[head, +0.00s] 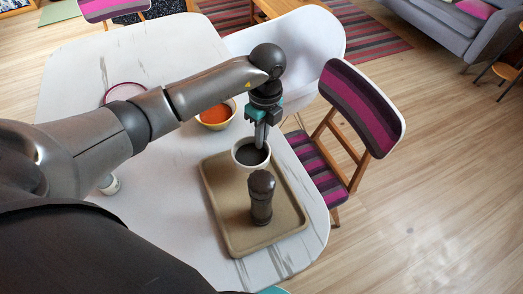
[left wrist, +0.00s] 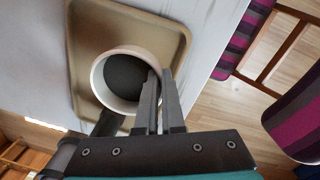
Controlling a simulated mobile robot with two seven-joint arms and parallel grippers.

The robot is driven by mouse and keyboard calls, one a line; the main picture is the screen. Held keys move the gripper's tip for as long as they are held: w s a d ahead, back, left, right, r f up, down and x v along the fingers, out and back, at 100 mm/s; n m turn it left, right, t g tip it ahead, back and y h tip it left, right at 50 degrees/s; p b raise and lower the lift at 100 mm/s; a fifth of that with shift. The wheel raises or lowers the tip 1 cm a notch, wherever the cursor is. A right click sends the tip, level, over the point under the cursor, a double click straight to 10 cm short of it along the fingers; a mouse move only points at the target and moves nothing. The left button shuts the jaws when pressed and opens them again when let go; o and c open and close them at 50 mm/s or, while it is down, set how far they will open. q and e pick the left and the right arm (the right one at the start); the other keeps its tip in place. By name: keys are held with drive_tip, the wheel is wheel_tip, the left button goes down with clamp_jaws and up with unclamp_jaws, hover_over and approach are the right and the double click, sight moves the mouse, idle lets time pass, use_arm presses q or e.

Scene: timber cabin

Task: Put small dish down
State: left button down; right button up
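The small dish (head: 250,154) is white with a dark grey inside. It is at the far end of the tan tray (head: 223,230) in the head view; I cannot tell whether it touches the tray. My left gripper (head: 261,140) points down at the dish's far right rim. In the left wrist view, the fingers (left wrist: 158,78) are close together with the wall of the dish (left wrist: 99,77) between them, one finger inside and one outside. The gripper looks shut on the rim. My right gripper is not in view.
A dark pepper mill (head: 261,197) stands on the tray close to the dish. An orange-filled bowl (head: 215,116) and a pink-rimmed plate (head: 125,91) are on the white table (head: 165,222). A striped chair (head: 361,107) stands beside the table.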

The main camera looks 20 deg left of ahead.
sight(262, 150)
use_arm(q)
drive_tip(key=shift+f+b, duration=0.55)
drive_tip(key=shift+f, duration=1.9)
drive_tip(key=shift+f, duration=0.1)
drive_tip(key=shift+f, duration=0.15)
drive_tip(key=c, duration=1.3)
unclamp_jaws()
drive_tip(key=r, duration=0.4)
drive_tip(key=r+p, duration=0.1)
drive_tip(key=r, duration=0.3)
drive_tip(key=r+p, duration=0.1)
drive_tip(key=r, duration=0.3)
drive_tip(key=shift+w+d+r, duration=0.15)
drive_tip(key=shift+w+r, duration=0.1)
drive_tip(key=shift+w, duration=0.15)
drive_tip(key=shift+p, duration=0.3)
